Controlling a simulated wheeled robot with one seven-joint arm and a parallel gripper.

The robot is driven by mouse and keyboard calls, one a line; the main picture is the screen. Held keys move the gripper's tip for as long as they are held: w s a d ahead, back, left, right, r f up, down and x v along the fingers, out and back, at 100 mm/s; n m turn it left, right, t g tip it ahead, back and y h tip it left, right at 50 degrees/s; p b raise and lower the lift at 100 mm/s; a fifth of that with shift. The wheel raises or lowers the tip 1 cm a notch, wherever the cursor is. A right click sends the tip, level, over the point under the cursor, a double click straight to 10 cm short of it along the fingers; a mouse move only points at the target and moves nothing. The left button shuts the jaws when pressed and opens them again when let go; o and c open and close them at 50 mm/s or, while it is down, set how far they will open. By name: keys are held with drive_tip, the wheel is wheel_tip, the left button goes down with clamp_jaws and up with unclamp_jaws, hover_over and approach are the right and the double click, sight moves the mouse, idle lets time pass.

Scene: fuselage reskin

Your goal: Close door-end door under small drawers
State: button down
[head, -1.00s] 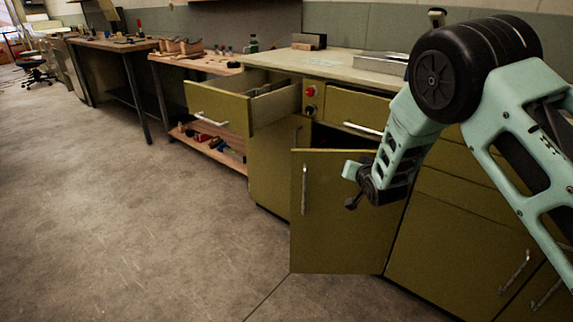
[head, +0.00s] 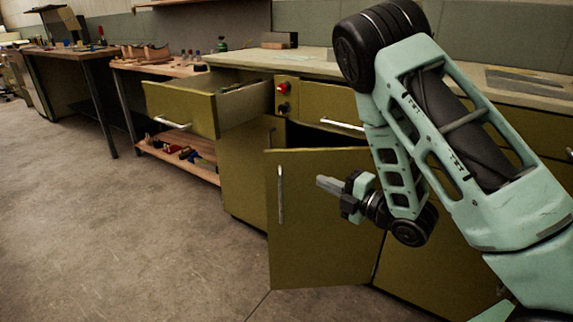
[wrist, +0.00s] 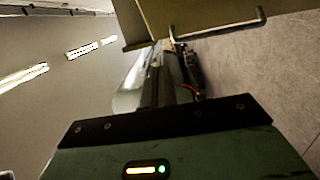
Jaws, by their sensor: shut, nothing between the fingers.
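The olive cabinet door (head: 318,225) under the small drawers stands open in the head view, swung out from the cabinet, with a vertical silver handle (head: 281,195) near its left edge. My gripper (head: 322,184) is shut and empty in front of the door's upper part and points left, toward the handle side. I cannot tell whether it touches the door. In the wrist view, the shut fingers (wrist: 172,47) lie close to an olive panel (wrist: 195,18) with a handle bar (wrist: 245,24), probably this door.
A drawer (head: 182,108) above and to the left is pulled out. The drawer (head: 330,108) over the door looks nearly shut. A workbench with a lower shelf (head: 180,153) stands to the left. Bare concrete floor (head: 120,235) lies left of the door.

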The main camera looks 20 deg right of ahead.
drive_tip(key=b, duration=0.1)
approach(284, 158)
drive_tip(key=w+a, duration=0.1)
drive_tip(key=a, duration=0.3)
drive_tip(key=w, duration=0.2)
drive_tip(key=shift+w+d, duration=0.3)
drive_tip(key=shift+w+d+r+b, duration=0.1)
drive_tip(key=shift+w+d+b, duration=0.2)
drive_tip(key=shift+w, duration=0.4)
